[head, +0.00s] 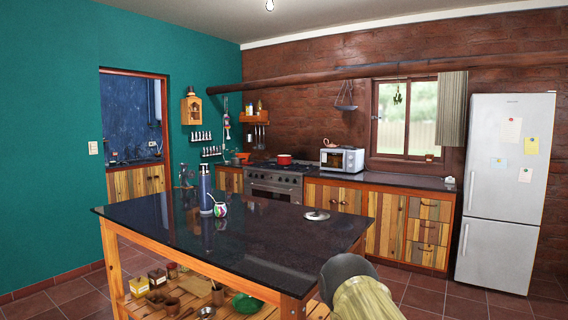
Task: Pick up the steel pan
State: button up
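A small, round, shiny steel item (316,215), which looks like the steel pan, lies on the black top of the island table (265,240), near its right side. It is too small to tell whether it is a shallow pan or a lid. Part of my arm shows at the bottom right, in front of the table's right corner. My gripper's fingers are not in view, so I cannot see whether they are open or shut. Nothing visible touches the steel item.
A blue bottle (206,190) and a patterned round cup (220,209) stand left of the steel item. The tabletop around it is clear. The lower shelf holds several jars and bowls. A stove with a red pot (284,160), a counter and a fridge (505,190) stand behind.

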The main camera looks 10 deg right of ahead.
aim_at(233, 161)
jog(key=u, duration=1.05)
jog(key=i, duration=8.4)
jog(key=z, duration=0.1)
